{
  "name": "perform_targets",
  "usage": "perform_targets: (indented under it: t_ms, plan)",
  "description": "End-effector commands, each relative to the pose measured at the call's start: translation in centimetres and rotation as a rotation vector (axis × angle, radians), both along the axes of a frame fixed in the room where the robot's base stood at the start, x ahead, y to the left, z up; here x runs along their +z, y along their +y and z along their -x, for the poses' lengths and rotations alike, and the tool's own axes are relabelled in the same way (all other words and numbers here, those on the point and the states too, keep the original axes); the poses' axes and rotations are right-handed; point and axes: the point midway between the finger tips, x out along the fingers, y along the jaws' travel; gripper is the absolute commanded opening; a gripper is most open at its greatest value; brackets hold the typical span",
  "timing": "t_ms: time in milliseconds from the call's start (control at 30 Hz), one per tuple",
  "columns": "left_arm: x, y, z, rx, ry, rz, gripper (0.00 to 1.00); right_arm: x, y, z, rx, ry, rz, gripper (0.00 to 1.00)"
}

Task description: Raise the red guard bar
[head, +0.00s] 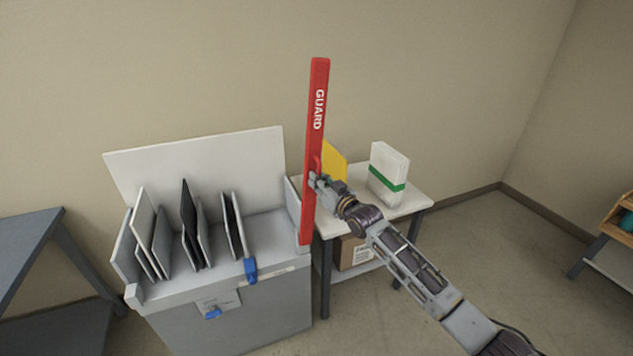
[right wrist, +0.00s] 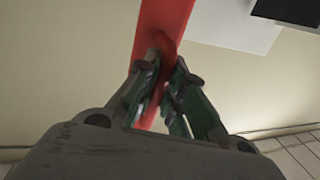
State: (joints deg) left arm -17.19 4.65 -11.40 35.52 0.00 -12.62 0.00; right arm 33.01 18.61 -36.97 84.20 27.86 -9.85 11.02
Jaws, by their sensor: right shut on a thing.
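The red guard bar (head: 317,110), lettered GUARD, stands nearly upright at the right end of the grey machine (head: 240,315). Its lower end meets the machine's right front corner. My right gripper (head: 314,182) is shut on the bar's red handle, a little below the middle of the bar. In the right wrist view, the fingers (right wrist: 165,100) close around the red handle, and the bar (right wrist: 163,25) runs up past them. The fingers hide part of the handle. My left gripper is in neither view.
Several dark and light panels (head: 190,225) stand in the machine's open top. A blue clip (head: 250,270) hangs at its front. The side table (head: 411,199) behind my right arm holds a white pack with a green band (head: 388,172) and a yellow item (head: 334,163). A grey bench (head: 30,245) stands left.

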Motion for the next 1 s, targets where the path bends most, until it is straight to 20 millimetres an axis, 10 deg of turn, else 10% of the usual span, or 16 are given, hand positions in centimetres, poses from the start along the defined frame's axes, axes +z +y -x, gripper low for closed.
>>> perform_targets:
  t_ms: [167,333,1000]
  plan:
    - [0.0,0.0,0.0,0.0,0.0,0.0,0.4,-0.1,-0.5,-0.2,-0.007,0.006,-0.004,0.0]
    - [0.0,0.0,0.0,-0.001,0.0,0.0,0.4,0.0,-0.4,-0.2,-0.007,0.004,-0.002,0.33]
    - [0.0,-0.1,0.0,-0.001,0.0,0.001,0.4,-0.2,-0.9,1.0,-0.004,0.003,-0.001,0.34]
